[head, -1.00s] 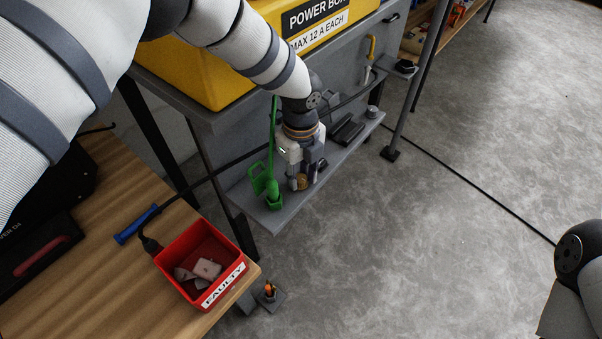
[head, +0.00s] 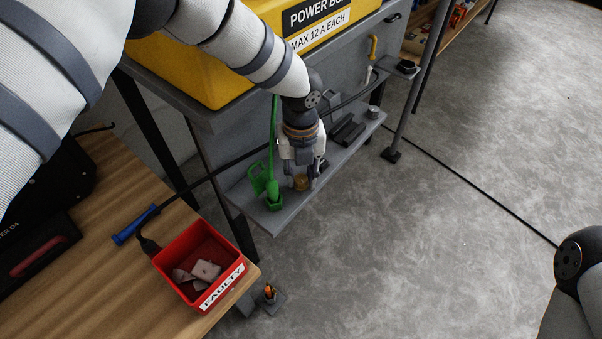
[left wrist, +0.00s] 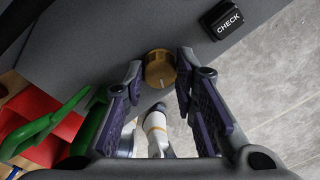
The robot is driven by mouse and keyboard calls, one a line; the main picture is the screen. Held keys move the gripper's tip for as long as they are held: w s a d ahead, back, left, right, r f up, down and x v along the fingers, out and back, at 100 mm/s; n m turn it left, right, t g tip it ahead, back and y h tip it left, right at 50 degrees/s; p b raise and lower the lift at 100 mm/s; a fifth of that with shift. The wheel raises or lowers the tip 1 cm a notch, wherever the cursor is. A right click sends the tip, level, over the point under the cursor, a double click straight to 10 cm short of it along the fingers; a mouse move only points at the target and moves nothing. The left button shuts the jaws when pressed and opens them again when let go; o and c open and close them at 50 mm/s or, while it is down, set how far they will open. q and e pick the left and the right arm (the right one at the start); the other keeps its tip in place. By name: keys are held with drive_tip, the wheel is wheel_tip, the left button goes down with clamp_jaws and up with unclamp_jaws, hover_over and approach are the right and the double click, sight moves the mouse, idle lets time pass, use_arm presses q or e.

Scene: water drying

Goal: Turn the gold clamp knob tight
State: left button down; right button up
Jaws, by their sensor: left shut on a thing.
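The gold clamp knob (head: 301,183) is on the grey shelf under the yellow power box. In the left wrist view the round gold knob (left wrist: 159,75) has a pale line on its face and sits between the two fingertips. My left gripper (head: 300,178) comes down from above and is shut on the knob, with one finger on each side; its dark pads show in the left wrist view (left wrist: 160,67). My right gripper is out of view; only part of my right arm shows at the right edge.
A dark cable runs behind my gripper. A red FAULTY bin (head: 187,240) sits on the wooden bench. Open floor lies to the right.

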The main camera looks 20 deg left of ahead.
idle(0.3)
use_arm(q)
drive_tip(key=c, duration=1.3)
unclamp_jaws()
